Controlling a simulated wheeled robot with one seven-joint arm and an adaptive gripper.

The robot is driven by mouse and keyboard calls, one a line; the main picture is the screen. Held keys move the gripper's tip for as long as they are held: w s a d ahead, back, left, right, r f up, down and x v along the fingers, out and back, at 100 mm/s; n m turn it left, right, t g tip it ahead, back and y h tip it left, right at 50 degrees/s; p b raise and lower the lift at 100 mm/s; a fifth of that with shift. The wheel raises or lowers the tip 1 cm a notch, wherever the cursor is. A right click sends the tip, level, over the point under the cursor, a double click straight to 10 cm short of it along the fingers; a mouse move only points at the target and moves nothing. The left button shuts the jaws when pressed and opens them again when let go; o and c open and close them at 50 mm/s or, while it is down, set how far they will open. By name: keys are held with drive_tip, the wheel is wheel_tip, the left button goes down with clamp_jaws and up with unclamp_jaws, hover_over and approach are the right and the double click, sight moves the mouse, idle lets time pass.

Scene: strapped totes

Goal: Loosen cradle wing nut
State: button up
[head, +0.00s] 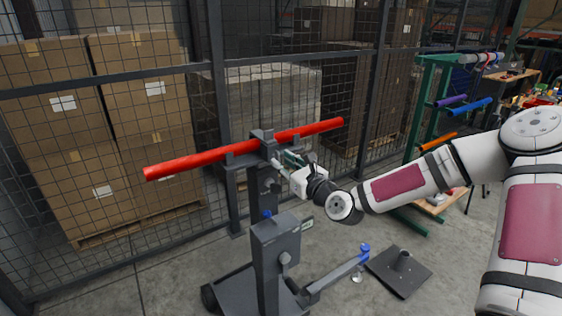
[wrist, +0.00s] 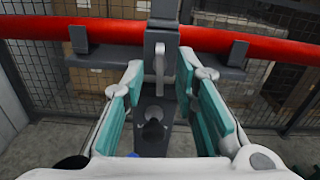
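A long red bar (head: 200,161) lies across the grey cradle (head: 264,150) on top of a grey stand. In the wrist view the red bar (wrist: 225,40) crosses the top, and a pale, upright wing nut (wrist: 159,62) is on the front of the cradle's middle block. My gripper (head: 290,160) is right in front of the cradle in the head view. In the wrist view my gripper's teal-padded fingers (wrist: 158,75) are apart, one on each side of the wing nut, with visible gaps. The nut is hard to make out in the head view.
A dark round knob (wrist: 153,130) is lower on the stand. The stand's wheeled base (head: 262,290) and a dark floor plate (head: 399,270) are below. A mesh fence (head: 100,82) with stacked boxes is behind; a green rack (head: 420,135) stands right.

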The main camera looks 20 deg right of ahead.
drive_tip(key=shift+x, duration=0.9)
clamp_jaws()
